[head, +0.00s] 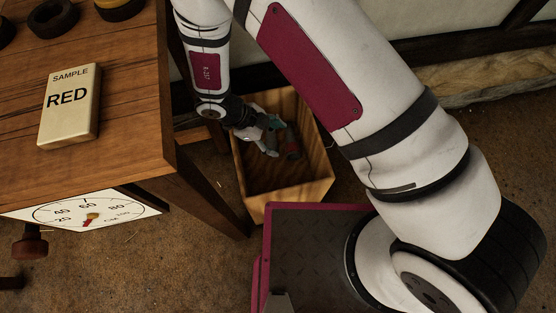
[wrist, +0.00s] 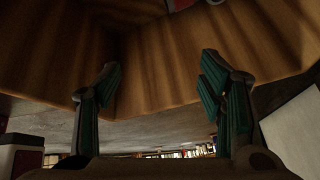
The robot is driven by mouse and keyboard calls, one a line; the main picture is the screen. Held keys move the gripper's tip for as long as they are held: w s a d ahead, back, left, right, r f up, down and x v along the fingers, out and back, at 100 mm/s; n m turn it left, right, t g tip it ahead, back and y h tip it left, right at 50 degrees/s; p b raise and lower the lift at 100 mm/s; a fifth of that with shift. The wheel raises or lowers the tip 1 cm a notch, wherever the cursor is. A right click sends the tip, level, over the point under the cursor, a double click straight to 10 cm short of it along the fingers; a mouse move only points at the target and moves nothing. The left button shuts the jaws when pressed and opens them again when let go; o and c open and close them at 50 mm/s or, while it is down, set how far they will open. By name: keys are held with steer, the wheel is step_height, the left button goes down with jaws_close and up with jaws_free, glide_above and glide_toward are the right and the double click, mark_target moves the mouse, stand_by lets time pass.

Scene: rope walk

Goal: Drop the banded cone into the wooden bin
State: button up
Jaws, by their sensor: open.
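The wooden bin (head: 295,205) stands on the floor right of the table. My gripper (head: 278,137) reaches down into its upper part from the back left, with its teal fingers apart. A small dark piece with a reddish band (head: 292,149) shows by the fingertips; it looks like the banded cone, but it is partly hidden and I cannot tell if it touches a finger. In the wrist view my gripper (wrist: 158,82) is open with nothing between its fingers, and wooden bin walls (wrist: 160,50) fill the top. A cut-off red and pale patch shows at the top edge.
The wooden table (head: 130,145) stands at the left, its leg close to the bin. It bears a pale box marked SAMPLE RED (head: 70,107) and dark rings (head: 53,18). A dial board (head: 85,212) is below its front edge. Brown floor (head: 190,275) is clear in front.

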steer(key=v, duration=0.5)
stand_by(0.4)
